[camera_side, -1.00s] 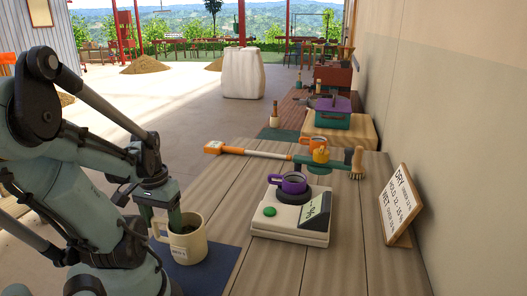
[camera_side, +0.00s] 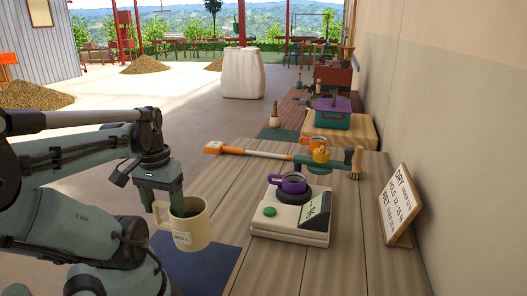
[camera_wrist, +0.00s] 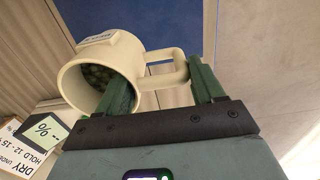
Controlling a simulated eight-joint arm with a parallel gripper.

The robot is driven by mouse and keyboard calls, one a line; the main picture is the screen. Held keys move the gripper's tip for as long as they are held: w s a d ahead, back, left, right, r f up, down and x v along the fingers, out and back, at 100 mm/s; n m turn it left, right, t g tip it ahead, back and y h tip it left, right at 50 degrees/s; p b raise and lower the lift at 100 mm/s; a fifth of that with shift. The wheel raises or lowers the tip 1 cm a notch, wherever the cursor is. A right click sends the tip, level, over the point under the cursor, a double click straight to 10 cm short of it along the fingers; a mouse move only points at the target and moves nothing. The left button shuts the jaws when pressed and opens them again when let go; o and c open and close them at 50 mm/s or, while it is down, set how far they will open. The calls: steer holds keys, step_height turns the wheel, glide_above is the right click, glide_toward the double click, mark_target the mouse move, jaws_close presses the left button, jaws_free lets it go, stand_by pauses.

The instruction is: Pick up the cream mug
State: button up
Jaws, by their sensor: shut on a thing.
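The cream mug (camera_side: 194,232) has a white label and hangs slightly tilted in my gripper (camera_side: 164,209), above the dark blue mat (camera_side: 198,268). The mug also shows in the wrist view (camera_wrist: 134,52), with green beans (camera_wrist: 96,74) inside. My gripper (camera_wrist: 163,82) is shut on the mug: one green finger reaches in at the mouth and the other is outside, beyond the handle. The exact contact on the wall or handle is partly hidden.
A sign (camera_side: 397,213) stands at the right edge. Bare planks lie between mat and scale.

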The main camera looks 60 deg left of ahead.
step_height(320, 180, up, 6)
glide_above(198, 216)
steer(key=shift+a, duration=0.1)
stand_by(0.4)
steer(key=w+d+r+m, duration=0.1)
steer(key=w+d+m, duration=0.35)
steer(key=w, duration=0.45)
steer(key=w+d+r+m, duration=0.1)
steer(key=w+d+m, duration=0.3)
steer(key=w, duration=0.5)
steer(key=shift+s+a+f+n, duration=0.35)
steer(key=shift+s+a+n, duration=1.05)
steer(key=shift+s, duration=1.6)
steer(key=shift+s+a+f+n, duration=0.35)
steer(key=shift+s+a+n, duration=1.1)
steer(key=shift+s, duration=1.6)
steer(key=shift+s+a+f+n, duration=0.35)
steer(key=shift+s+a+n, duration=1.05)
steer(key=shift+s, duration=1.6)
